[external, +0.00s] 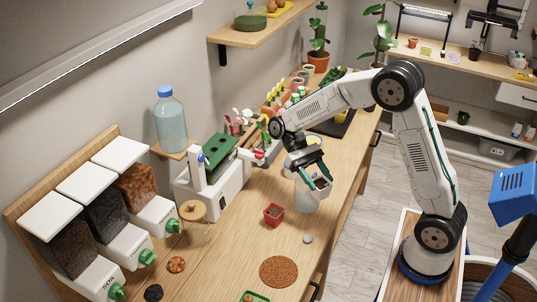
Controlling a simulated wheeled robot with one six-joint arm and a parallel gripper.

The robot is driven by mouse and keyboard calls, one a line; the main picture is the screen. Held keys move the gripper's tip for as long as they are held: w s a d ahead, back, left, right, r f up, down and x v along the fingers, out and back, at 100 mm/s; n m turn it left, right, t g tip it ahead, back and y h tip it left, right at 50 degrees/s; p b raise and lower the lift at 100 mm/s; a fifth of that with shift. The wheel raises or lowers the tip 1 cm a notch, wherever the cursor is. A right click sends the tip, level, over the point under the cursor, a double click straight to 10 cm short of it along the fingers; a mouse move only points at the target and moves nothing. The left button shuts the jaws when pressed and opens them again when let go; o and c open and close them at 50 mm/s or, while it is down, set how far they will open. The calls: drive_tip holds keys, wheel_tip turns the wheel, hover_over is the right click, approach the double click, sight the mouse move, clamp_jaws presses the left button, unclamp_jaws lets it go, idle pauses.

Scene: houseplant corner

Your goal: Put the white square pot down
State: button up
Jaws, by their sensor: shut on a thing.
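My gripper (310,168) points down over the wooden bench, left of my arm's base. It is shut on the white square pot (323,190), which is small in the picture and partly covered by the fingers. Dark content shows at the pot's top.
A small red square pot (274,214) stands left of the gripper, near a pale stone (307,239) and a round cork mat (279,271). Soil dispensers (122,248) line the left. A white machine with a green top (213,170) stands behind. Some bare bench lies between these.

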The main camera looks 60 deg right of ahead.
drive_tip(key=s+a+r+n+t+h, duration=0.1)
drive_tip(key=s+a+n+t+h, duration=0.15)
drive_tip(key=n+h, duration=0.65)
drive_tip(key=s+a+r+n+t+h, duration=0.1)
drive_tip(key=s+a+n+t+h, duration=0.15)
drive_tip(key=n+h, duration=0.7)
drive_tip(key=a+r+n+t+y, duration=0.2)
drive_tip(key=a+r+n+t, duration=0.8)
drive_tip(key=n+t, duration=0.55)
wheel_tip(320, 180, down, 19)
drive_tip(key=a, duration=0.1)
drive_tip(key=shift+t+h, duration=0.25)
drive_tip(key=w+a, duration=0.1)
drive_tip(key=w, duration=0.4)
drive_tip(key=w+a+f, duration=0.1)
drive_tip(key=w, duration=0.4)
drive_tip(key=w+a, duration=0.1)
drive_tip(key=w, duration=0.4)
drive_tip(key=shift+w+a+f, duration=0.15)
drive_tip(key=shift+f, duration=1.95)
drive_tip(key=shift+f, duration=0.1)
